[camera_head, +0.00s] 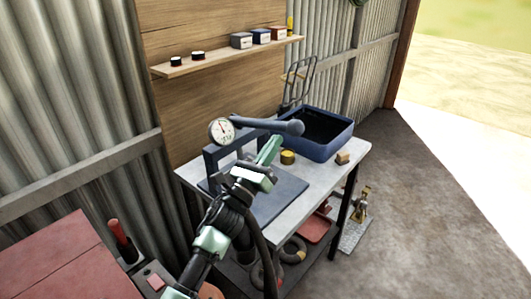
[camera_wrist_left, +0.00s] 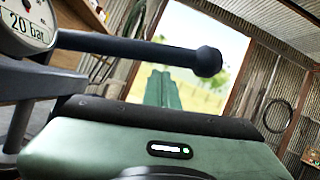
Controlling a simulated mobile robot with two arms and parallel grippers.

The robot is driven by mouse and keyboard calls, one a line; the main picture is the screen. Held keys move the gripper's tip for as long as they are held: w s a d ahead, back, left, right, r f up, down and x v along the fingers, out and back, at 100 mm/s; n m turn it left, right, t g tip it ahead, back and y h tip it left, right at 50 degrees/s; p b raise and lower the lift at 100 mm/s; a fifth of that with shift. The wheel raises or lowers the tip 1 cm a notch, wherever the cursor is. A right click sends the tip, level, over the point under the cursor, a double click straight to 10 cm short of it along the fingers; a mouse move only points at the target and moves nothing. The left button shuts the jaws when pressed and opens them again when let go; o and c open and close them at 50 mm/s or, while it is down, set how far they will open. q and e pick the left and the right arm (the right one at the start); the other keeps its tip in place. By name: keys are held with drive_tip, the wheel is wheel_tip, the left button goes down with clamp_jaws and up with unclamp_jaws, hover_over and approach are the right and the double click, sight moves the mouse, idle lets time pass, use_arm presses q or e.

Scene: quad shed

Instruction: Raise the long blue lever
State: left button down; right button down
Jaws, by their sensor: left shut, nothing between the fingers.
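The long blue lever (camera_head: 268,123) is a dark blue-grey bar, roughly level, with a thick rounded end at the right. It runs out from beside a round dial gauge (camera_head: 221,131) on a blue press frame (camera_head: 212,158). In the left wrist view the lever (camera_wrist_left: 130,47) crosses the upper part, with the gauge (camera_wrist_left: 27,24) at its left. My left gripper (camera_head: 274,143) is shut and empty, its green fingers pointing up just below the lever near its thick end. The fingers (camera_wrist_left: 163,75) show directly under the bar; I cannot tell whether they touch it. My right gripper is not in view.
The press stands on a light workbench (camera_head: 337,172). A blue tray (camera_head: 335,150), a yellow cylinder (camera_head: 288,157) and a small wooden block (camera_head: 342,158) are to its right. A shelf (camera_head: 225,61) is on the wall behind. A red cabinet (camera_head: 50,265) is at lower left.

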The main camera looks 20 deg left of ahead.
use_arm(q)
drive_tip(key=shift+w+d+r, duration=0.1)
drive_tip(key=shift+w+r, duration=0.1)
drive_tip(key=shift+w, duration=0.2)
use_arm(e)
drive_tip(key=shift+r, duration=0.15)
use_arm(q)
drive_tip(key=shift+r, duration=0.1)
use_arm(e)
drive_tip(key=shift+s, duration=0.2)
